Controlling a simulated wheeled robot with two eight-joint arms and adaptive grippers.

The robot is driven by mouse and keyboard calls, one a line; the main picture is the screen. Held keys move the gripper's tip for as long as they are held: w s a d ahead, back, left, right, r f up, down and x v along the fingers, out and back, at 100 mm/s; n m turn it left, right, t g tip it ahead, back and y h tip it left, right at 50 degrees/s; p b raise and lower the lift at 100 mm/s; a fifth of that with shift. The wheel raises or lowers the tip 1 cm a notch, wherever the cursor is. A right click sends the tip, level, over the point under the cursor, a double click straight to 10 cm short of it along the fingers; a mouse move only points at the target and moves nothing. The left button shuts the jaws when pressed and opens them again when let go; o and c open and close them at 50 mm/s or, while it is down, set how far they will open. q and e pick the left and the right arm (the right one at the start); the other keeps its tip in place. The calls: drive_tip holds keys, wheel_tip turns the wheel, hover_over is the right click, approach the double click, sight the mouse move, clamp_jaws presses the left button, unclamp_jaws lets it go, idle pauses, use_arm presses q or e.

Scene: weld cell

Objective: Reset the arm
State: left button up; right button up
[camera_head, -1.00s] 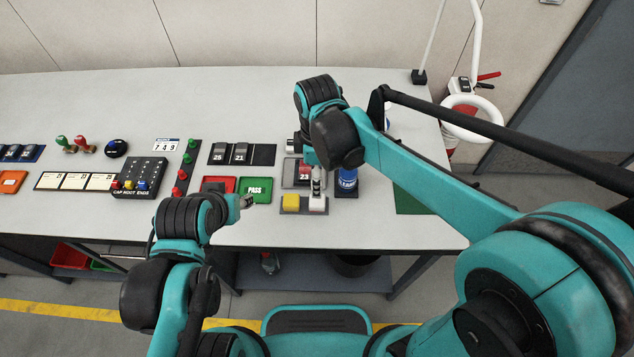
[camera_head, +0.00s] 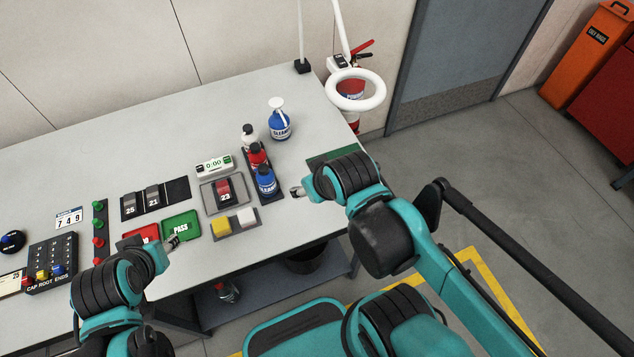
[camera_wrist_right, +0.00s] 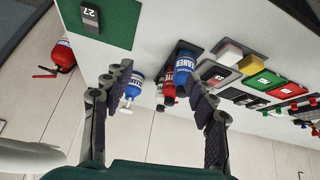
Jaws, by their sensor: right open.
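My right arm is drawn back at the table's front right. Its gripper (camera_head: 298,192) is just right of the bottle rack, near the green mat (camera_head: 330,154). In the right wrist view the right gripper (camera_wrist_right: 160,85) has its fingers wide apart with nothing between them. The bottles show beyond the fingers. My left gripper (camera_head: 173,241) is small over the table's front edge, beside the green PASS tray (camera_head: 182,227). I cannot make out whether its fingers are open.
A dark rack holds a blue bottle (camera_head: 265,178), a red bottle (camera_head: 257,156) and a white bottle (camera_head: 249,134). A blue spray bottle (camera_head: 279,122) stands behind. A yellow and a white block (camera_head: 246,215) sit at the front. The back of the table (camera_head: 190,125) is clear.

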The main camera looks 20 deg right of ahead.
drive_tip(key=shift+s+d+f+m+t, duration=0.2)
drive_tip(key=shift+s+d+m+t, duration=0.1)
drive_tip(key=shift+d+m, duration=0.3)
drive_tip(key=shift+o, duration=0.6)
drive_tip(key=shift+a, duration=0.1)
idle(0.4)
